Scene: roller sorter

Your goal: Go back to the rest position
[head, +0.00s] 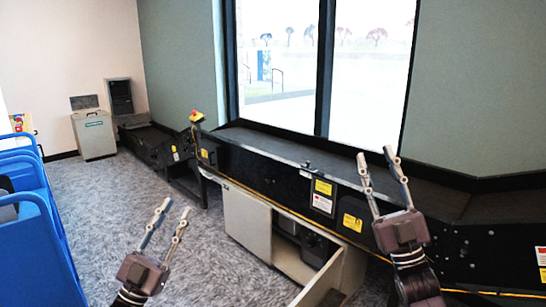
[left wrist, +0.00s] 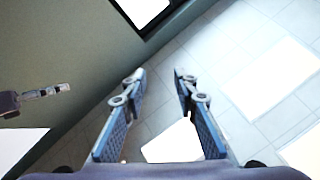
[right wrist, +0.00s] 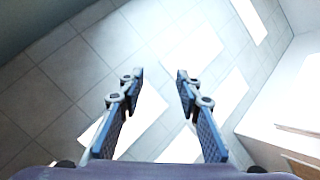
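My left gripper (head: 168,219) is raised over the carpet at the lower left of the head view, open, with nothing between its fingers. The left wrist view shows its two blue-padded fingers (left wrist: 158,90) apart and empty. My right gripper (head: 377,160) is raised in front of the black conveyor (head: 265,163) at the right of the head view. Its fingers are apart, and the right wrist view shows them (right wrist: 158,88) empty too. The right gripper hides part of the conveyor behind it.
Blue carts (head: 35,245) stand at the left. A grey bin (head: 94,136) is by the far wall. A cabinet (head: 248,222) with an open door (head: 318,280) sits under the conveyor. A large window (head: 285,60) is behind it. The carpet (head: 110,195) between carts and cabinet is clear.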

